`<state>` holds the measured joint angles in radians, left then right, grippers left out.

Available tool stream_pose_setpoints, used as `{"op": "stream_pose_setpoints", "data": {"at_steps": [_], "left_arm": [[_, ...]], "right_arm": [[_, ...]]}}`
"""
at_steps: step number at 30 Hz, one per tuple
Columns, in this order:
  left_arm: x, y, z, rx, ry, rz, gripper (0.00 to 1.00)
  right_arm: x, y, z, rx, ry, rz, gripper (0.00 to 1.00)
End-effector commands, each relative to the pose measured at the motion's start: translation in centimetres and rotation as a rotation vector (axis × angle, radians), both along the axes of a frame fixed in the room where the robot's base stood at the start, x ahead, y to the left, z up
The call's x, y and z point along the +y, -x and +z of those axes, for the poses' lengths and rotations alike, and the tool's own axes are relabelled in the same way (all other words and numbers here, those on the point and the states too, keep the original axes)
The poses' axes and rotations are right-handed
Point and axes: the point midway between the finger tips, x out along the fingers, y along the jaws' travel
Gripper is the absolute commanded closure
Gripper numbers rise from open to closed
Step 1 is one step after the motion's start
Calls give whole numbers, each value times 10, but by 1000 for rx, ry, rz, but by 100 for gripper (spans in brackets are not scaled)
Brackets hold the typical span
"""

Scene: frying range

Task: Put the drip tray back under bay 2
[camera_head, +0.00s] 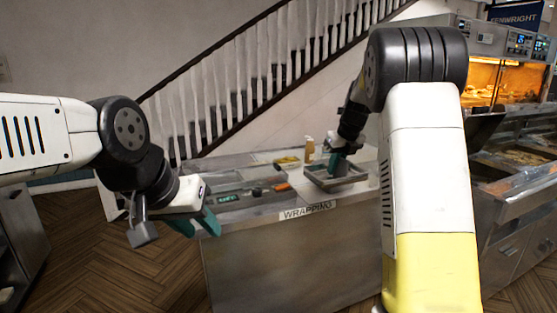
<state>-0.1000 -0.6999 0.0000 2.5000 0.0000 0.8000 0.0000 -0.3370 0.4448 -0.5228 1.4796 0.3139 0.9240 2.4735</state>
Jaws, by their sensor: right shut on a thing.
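A grey, shallow, rectangular tray (322,184), which looks like the drip tray, is at the right end of the wrapping counter. My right gripper (337,162) reaches down to it with teal fingers and is shut on its rim. I cannot tell whether the tray rests on the counter or hangs just above it. My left gripper (198,227) hangs in front of the counter's left end, with its teal fingers apart and nothing between them. The label of bay 2 is not readable in view.
The wrapping counter (270,255) holds a yellow-brown bottle (309,149), a yellow item (287,160) and a dark scale with a green display (228,198). The frying range (515,185) stands at the right, partly behind my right arm. Wooden floor is free at the left.

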Motion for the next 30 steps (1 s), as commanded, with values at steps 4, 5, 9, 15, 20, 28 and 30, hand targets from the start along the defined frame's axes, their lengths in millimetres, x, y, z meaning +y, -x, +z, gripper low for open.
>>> {"op": "stream_pose_setpoints", "data": {"at_steps": [4,5,9,15,20,28,30], "left_arm": [[0,0,0,-1,0,0,64],[0,0,0,0,0,0,64],[0,0,0,0,0,0,64],[0,0,0,0,0,0,64],[0,0,0,0,0,0,64],[0,0,0,0,0,0,64],[0,0,0,0,0,0,64]], "right_arm": [[1,2,-6,1,-2,42,100],[1,3,-7,1,-2,55,100],[1,6,-15,1,-1,120,100],[3,12,-31,2,-1,249,100],[5,20,-49,2,-1,400,100],[11,47,-101,5,-7,881,100],[13,57,-116,5,-6,1045,100]]}}
